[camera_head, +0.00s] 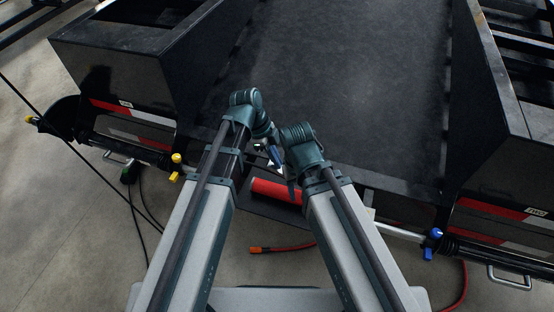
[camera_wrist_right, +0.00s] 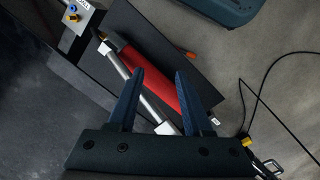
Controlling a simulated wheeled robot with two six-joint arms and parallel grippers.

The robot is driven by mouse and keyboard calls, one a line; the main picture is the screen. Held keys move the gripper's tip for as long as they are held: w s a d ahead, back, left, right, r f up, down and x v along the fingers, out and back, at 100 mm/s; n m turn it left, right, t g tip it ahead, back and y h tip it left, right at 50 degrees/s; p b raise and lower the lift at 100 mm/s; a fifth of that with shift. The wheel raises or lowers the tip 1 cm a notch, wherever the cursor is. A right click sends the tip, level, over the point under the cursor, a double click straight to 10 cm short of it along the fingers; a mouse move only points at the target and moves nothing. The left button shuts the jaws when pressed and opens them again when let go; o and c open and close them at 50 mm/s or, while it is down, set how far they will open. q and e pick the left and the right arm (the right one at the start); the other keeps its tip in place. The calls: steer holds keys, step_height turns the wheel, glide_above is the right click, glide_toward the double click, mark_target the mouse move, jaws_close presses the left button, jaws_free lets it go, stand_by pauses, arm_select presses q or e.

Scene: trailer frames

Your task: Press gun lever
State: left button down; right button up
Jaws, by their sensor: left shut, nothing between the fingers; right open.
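A red cylinder (camera_head: 274,190), which looks like the gun's body, lies on a dark plate (camera_head: 258,206) at the trailer's edge. In the right wrist view the red cylinder (camera_wrist_right: 152,75) runs diagonally, with a silver bar (camera_wrist_right: 113,58) along its side that may be the lever. My right gripper (camera_wrist_right: 159,73) is open; its two blue fingers appear on either side of the bar and cylinder, and I cannot tell whether they touch. My left gripper (camera_head: 276,158) is shut and empty, just above the red cylinder in the head view. The arms partly hide the gun there.
The dark trailer bed (camera_head: 335,85) lies beyond the arms. A red hose with an orange end (camera_head: 256,250) lies on the floor below the plate. A yellow knob (camera_head: 176,158) is at left and a blue one (camera_head: 435,236) at right. Black cables (camera_head: 133,212) cross the floor.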

arm_select(q)
steer(key=a+f+b, duration=0.1)
steer(key=f+b, duration=0.1)
steer(key=a+f+b, duration=0.1)
steer(key=f+b, duration=0.2)
steer(key=w+a+f+b, duration=0.1)
steer(key=f+b, duration=0.1)
steer(key=f, duration=0.1)
steer(key=shift+w+a+b, duration=0.1)
steer(key=shift+a+b, duration=0.05)
steer(key=shift+b, duration=0.2)
steer(key=shift+a+f+b, duration=0.15)
steer(key=shift+f+b, duration=0.15)
steer(key=shift+b, duration=0.1)
steer(key=shift+s+a, duration=0.15)
steer(key=shift+s, duration=0.05)
arm_select(e)
step_height(320, 180, down, 9)
steer(key=shift+s+r, duration=0.15)
steer(key=shift+r, duration=0.05)
arm_select(q)
steer(key=shift+s+r, duration=0.1)
